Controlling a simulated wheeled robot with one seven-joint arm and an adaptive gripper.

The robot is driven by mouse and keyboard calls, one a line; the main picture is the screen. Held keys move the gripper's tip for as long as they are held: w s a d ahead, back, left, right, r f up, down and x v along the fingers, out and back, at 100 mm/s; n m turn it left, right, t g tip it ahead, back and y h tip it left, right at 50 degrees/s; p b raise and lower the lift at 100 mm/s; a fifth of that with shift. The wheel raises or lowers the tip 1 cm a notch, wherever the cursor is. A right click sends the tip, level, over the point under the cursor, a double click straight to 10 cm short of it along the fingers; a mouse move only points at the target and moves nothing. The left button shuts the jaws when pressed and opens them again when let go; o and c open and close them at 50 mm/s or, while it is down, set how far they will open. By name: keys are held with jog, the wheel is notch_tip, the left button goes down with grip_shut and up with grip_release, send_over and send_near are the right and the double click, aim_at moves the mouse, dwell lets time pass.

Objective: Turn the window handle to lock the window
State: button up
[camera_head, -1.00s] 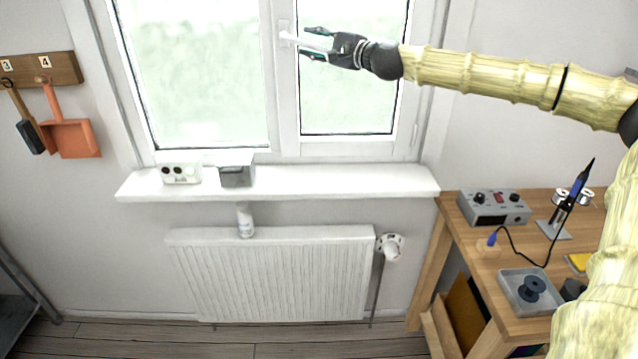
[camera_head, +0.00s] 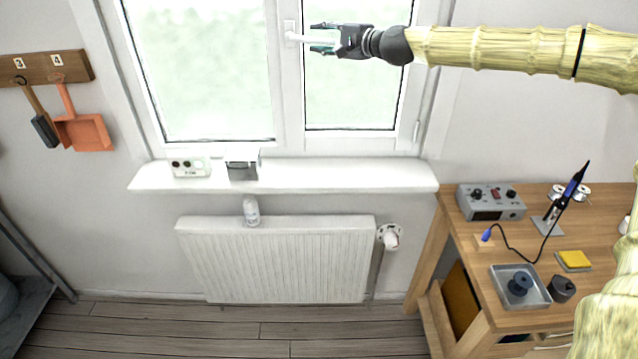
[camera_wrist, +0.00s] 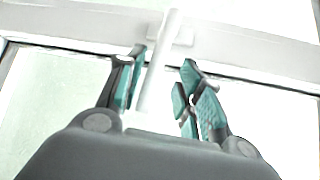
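The white window handle (camera_head: 304,38) is on the middle frame of the window. Its lever points right, nearly level, in the head view. My gripper (camera_head: 316,39) reaches in from the right, with one finger above the lever and one below. In the wrist view the handle (camera_wrist: 155,75) runs between the two teal-padded fingers of my gripper (camera_wrist: 164,58). It lies close to the left finger, with a clear gap to the right finger. I cannot tell whether the left finger touches it. The window sash (camera_head: 350,129) looks closed against its frame.
Below the window is a white sill (camera_head: 330,175) with a grey box (camera_head: 241,170) and a small white device (camera_head: 190,167). A radiator (camera_head: 285,260) hangs under it. A wooden workbench (camera_head: 535,260) with soldering tools stands at the right. The floor before the radiator is clear.

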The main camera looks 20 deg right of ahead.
jog(key=shift+b+v, duration=1.3)
jog(key=shift+v, duration=3.65)
jog(key=s+a+f+n+g+b, duration=0.1)
jog(key=a+f, duration=0.3)
jog(key=f, duration=0.8)
jog(key=s+a+f+n+g+h+b, duration=0.1)
jog(key=s+a+f+g, duration=0.1)
jog(key=f, duration=1.1)
jog(key=s+a+f+n+g+h+b, duration=0.1)
jog(key=a+f, duration=0.5)
jog(key=f, duration=0.7)
jog(key=shift+s+a+n+g+b, duration=0.15)
jog(key=shift+s+n+g+b, duration=0.4)
jog(key=shift+s, duration=0.7)
jog(key=shift+f+g, duration=0.1)
jog(key=shift+g, duration=0.15)
